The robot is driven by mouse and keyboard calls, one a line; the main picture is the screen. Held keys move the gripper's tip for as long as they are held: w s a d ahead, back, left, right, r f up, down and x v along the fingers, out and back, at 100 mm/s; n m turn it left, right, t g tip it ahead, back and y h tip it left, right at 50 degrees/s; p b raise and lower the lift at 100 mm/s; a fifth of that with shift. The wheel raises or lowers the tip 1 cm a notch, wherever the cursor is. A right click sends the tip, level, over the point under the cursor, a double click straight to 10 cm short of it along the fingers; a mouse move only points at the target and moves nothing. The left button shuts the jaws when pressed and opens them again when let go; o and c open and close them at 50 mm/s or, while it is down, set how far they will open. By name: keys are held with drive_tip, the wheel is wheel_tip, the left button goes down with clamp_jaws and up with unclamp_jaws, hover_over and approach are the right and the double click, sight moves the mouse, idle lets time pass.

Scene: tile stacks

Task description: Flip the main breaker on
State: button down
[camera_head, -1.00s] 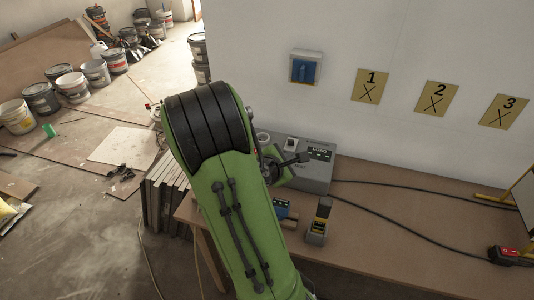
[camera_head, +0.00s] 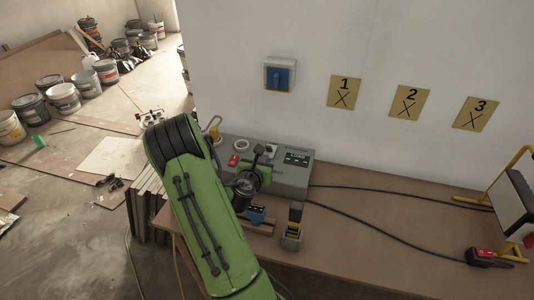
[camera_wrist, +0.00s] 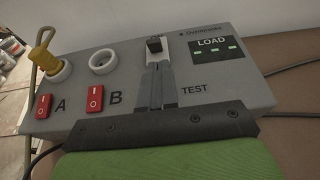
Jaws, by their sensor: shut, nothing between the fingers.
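The grey box (camera_head: 290,183) stands at the back of the bench against the wall. In the wrist view its top panel (camera_wrist: 235,98) fills the picture. A black toggle (camera_wrist: 154,45) sits near the panel's top edge, under a small label I cannot read; I cannot confirm it is the main breaker. My gripper (camera_wrist: 156,68) is shut and empty, its tips just below the toggle; touching or apart I cannot tell. The head view shows my gripper (camera_head: 258,155) over the box. Red rocker switches A (camera_wrist: 43,106) and B (camera_wrist: 95,98) are on the panel's left.
A yellow plug (camera_wrist: 45,62) is in the socket above A; the socket above B (camera_wrist: 103,62) is empty. The LOAD display (camera_wrist: 214,46) shows green dashes. A blue wall switch (camera_head: 279,75) hangs above.

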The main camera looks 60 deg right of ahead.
sight(270, 149)
drive_tip(key=x, duration=0.5)
drive_tip(key=shift+d, duration=0.15)
drive_tip(key=shift+w+r+p, duration=0.1)
drive_tip(key=shift+w+p, duration=0.05)
drive_tip(key=shift+p, duration=0.4)
drive_tip(key=shift+r+p, duration=0.15)
drive_tip(key=shift+p, duration=0.3)
drive_tip(key=shift+d+y+p, duration=0.1)
drive_tip(key=shift+y+p, duration=0.2)
drive_tip(key=shift+p, duration=0.65)
